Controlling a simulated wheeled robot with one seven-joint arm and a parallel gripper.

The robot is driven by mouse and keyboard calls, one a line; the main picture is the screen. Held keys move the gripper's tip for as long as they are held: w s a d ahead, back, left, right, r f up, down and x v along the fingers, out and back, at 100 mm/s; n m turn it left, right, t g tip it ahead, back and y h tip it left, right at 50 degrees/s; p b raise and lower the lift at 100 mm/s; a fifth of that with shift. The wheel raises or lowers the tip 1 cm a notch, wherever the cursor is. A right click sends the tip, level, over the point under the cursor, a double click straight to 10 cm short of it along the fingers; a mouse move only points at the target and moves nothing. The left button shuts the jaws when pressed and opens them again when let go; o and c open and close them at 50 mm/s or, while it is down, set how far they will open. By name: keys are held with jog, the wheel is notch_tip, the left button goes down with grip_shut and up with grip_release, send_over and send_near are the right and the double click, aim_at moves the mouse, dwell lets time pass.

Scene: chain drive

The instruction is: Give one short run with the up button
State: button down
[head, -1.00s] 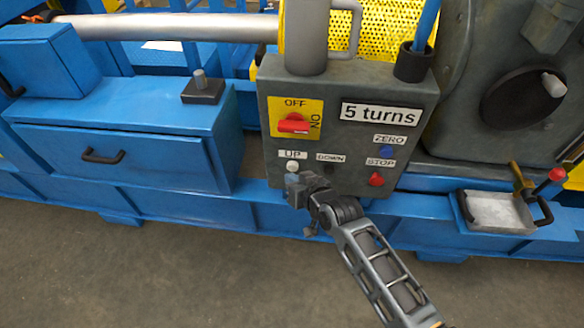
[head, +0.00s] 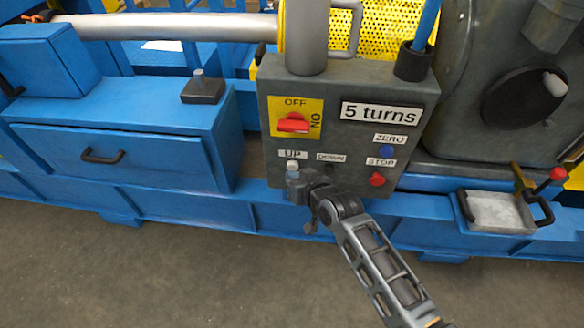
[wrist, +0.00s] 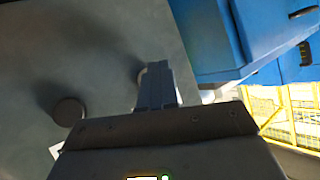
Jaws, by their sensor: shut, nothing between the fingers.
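The grey control box (head: 350,100) carries a white button (head: 292,166) under the UP label, and a dark button (head: 328,168) under the DOWN label. My gripper (head: 292,176) is shut and empty, its fingertips at the lower edge of the white UP button. In the wrist view my closed fingers (wrist: 158,85) point at the box face and partly hide the UP button (wrist: 140,76). I cannot tell whether they touch it. The dark DOWN button (wrist: 68,111) lies to the left there. The red switch (head: 293,123) sits on a yellow plate marked OFF and ON.
A blue ZERO button (head: 386,152) and a red STOP button (head: 376,179) are on the box's right side. A "5 turns" label (head: 380,113) is above them. A metal tray (head: 497,224) stands at right, a blue drawer (head: 110,158) at left. The floor in front is clear.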

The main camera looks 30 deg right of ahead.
jog(key=shift+w+d+b, duration=0.3)
jog(key=shift+w, duration=0.1)
dwell(1.8)
jog(key=shift+s, duration=0.1)
dwell(1.6)
jog(key=shift+s+a+p, duration=0.55)
jog(key=shift+s+p, duration=0.1)
jog(key=shift+s, duration=0.05)
jog(key=shift+s+a+p, duration=0.75)
jog(key=shift+s+p, duration=0.1)
jog(key=shift+s, duration=0.15)
jog(key=shift+s+a+p, duration=0.75)
jog(key=shift+s+p, duration=0.05)
jog(key=shift+s, duration=0.2)
